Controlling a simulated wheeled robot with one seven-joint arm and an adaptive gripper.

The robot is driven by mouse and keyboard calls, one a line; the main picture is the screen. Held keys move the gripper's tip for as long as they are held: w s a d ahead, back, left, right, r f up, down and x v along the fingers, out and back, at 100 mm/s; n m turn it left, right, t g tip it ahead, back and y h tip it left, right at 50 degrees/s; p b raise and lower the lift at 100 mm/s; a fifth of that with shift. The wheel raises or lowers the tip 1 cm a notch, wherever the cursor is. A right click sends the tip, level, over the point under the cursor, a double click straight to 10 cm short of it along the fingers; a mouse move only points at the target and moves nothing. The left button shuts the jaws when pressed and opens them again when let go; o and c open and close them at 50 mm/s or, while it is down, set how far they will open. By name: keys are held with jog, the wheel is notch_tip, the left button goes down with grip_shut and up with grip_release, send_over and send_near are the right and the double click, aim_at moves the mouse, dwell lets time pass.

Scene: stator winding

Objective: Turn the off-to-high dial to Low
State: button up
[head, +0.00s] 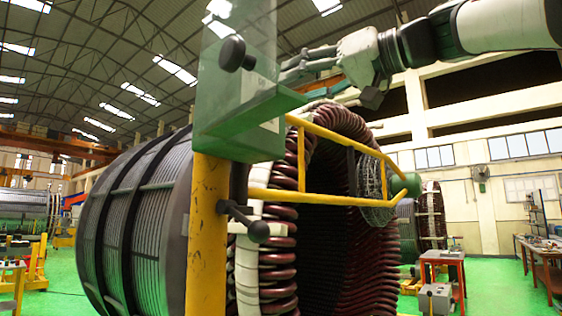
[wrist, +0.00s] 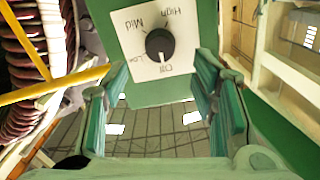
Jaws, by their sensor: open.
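The off-to-high dial (wrist: 160,43) is a round black knob on a white label plate (wrist: 128,28) in the wrist view. The plate reads Off, Low, Mid and High, and appears upside down. A small white mark on the knob points toward Off. My gripper (wrist: 160,75) is open, with green fingers on either side below the dial and nothing between them. In the head view my gripper (head: 284,69) is at the right side of the green control box (head: 212,103). I cannot tell whether its fingertips touch the box there.
A black ball-like knob (head: 235,53) shows on the box in the head view. A yellow post (head: 207,240) carries the box, and a yellow rail (head: 340,139) runs right from it. A black lever (head: 245,222) is on the post. The large stator (head: 130,220) stands behind.

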jog(key=p+x, duration=0.1)
jog(key=x, duration=0.5)
jog(key=c, duration=1.1)
